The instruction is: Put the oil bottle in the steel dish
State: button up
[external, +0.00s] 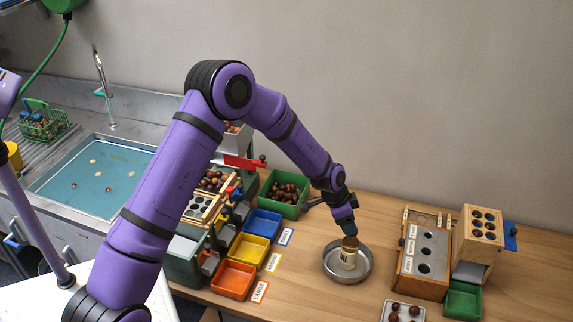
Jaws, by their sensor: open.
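The steel dish (331,273) is a round, shallow grey pan on the wooden table, right of the coloured trays. The oil bottle (347,260), small and pale with a dark label and brownish top, stands within the dish's rim, roughly upright. My gripper (349,236) points down right over the bottle's top. Its jaws are open, but the fingers are small and dark here, and I cannot tell whether they still touch the bottle. The bottle's top is partly hidden by the gripper.
Orange (234,280), yellow (249,249) and blue (262,224) trays stand left of the dish. A green crate of chestnuts (285,190) is behind. A wooden board with round holes (424,255) stands to the right, near a small chestnut tray (403,312). Bare table lies around the dish.

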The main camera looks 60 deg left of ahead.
jog(key=s+d+r+y, duration=0.1)
jog(key=s+d+r, duration=0.45)
jog(key=r, duration=0.55)
jog(key=s+d+r+n, duration=0.1)
jog(key=s+d+r, duration=0.3)
jog(key=s+r, duration=0.45)
jog(key=s+d+r+y, duration=0.1)
jog(key=s+d+r, duration=0.4)
jog(key=r, duration=0.8)
jog(key=s+d+r+n, duration=0.1)
jog(key=s+d+r, duration=0.1)
jog(key=s, duration=1)
jog(key=s+d+r+n+t, duration=0.1)
jog(key=s+d+r+n, duration=0.1)
jog(key=s, duration=1.1)
jog(key=shift+s+d+r, duration=0.15)
jog(key=shift+d+r, duration=0.5)
jog(key=shift+d, duration=0.3)
